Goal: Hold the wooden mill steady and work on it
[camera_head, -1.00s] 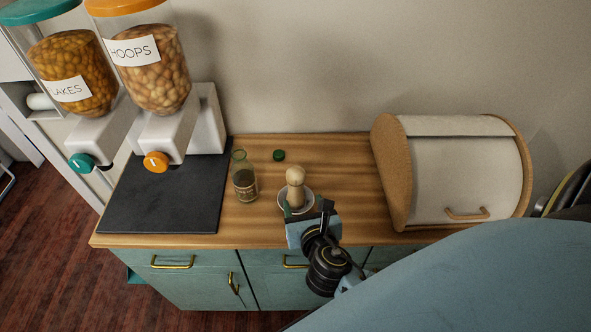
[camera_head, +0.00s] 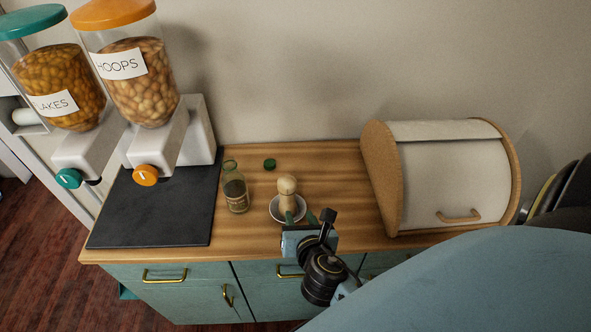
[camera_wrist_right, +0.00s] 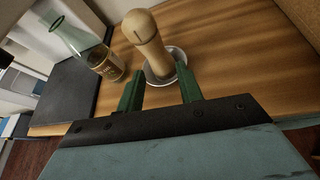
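The pale wooden mill (camera_head: 287,192) stands upright in a small white dish (camera_head: 276,212) near the front of the wooden counter. In the right wrist view the mill (camera_wrist_right: 146,36) stands just beyond my fingertips, with the dish rim (camera_wrist_right: 178,52) around its base. My right gripper (camera_head: 304,218) is at the counter's front edge, close in front of the mill. In the right wrist view its two green fingers (camera_wrist_right: 160,85) are apart with nothing gripped between them. My left gripper is not in view.
A glass jar (camera_head: 236,193) stands left of the mill, its neck open, and a green lid (camera_head: 269,164) lies behind. A dark slab (camera_head: 150,215) under cereal dispensers (camera_head: 140,90) is at left. A bread box (camera_head: 450,180) stands at right. Counter between mill and bread box is clear.

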